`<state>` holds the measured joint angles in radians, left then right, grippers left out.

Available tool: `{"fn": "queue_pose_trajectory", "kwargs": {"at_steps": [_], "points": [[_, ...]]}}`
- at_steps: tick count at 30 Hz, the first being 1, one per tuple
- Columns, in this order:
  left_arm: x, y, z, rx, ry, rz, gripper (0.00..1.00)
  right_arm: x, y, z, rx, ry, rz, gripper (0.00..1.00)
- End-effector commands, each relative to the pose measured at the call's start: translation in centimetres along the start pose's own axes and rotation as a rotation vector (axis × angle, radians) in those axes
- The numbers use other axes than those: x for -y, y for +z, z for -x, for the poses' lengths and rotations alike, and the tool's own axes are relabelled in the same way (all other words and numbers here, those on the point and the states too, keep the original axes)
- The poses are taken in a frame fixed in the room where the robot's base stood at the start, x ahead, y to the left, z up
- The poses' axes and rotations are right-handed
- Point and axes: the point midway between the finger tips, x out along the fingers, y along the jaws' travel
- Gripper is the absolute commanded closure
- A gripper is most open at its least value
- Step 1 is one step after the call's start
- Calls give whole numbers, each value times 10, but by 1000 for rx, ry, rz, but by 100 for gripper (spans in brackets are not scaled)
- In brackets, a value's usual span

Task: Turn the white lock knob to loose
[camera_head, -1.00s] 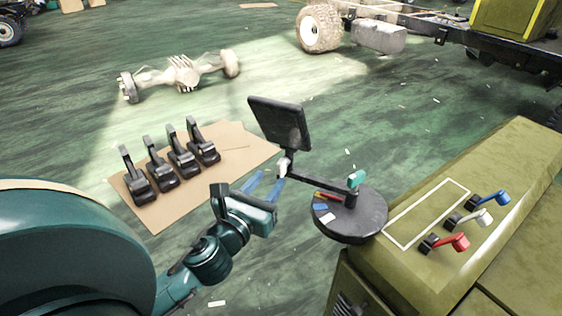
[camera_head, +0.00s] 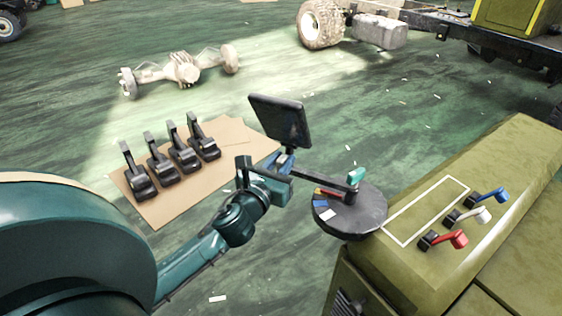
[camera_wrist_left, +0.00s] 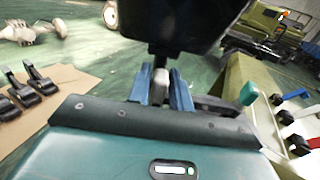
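The white lock knob (camera_wrist_left: 161,86) sits at the joint just under a black screen (camera_head: 281,121), on the black arm (camera_head: 322,182) that carries it. In the head view the knob is mostly hidden by my gripper. My left gripper (camera_head: 284,161) has reached the knob, with its blue fingers pointing at the joint. In the left wrist view the fingers (camera_wrist_left: 162,88) stand one on each side of the knob and look open around it; whether they touch it is hard to see. My right gripper is not in view.
The screen's arm stands on a round black base (camera_head: 350,222) with coloured patches and a teal knob (camera_head: 355,175). An olive panel (camera_head: 430,207) with blue, white and red levers lies right. Several black pedals (camera_head: 170,158) lie on cardboard at left.

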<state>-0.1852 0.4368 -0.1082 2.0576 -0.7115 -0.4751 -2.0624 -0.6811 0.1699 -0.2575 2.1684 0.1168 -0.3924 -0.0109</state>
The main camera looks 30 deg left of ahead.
Motion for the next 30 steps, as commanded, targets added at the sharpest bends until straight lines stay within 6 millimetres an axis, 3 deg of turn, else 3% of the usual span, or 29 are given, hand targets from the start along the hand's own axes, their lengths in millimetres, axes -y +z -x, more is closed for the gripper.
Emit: {"fn": "queue_pose_trajectory", "kwargs": {"at_steps": [7,20,30], "points": [[0,0,0,0,0,0,100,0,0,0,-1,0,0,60],[-1,1,0,0,0,54,100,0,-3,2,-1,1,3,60],[-3,1,0,-1,1,301,100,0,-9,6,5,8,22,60]]}}
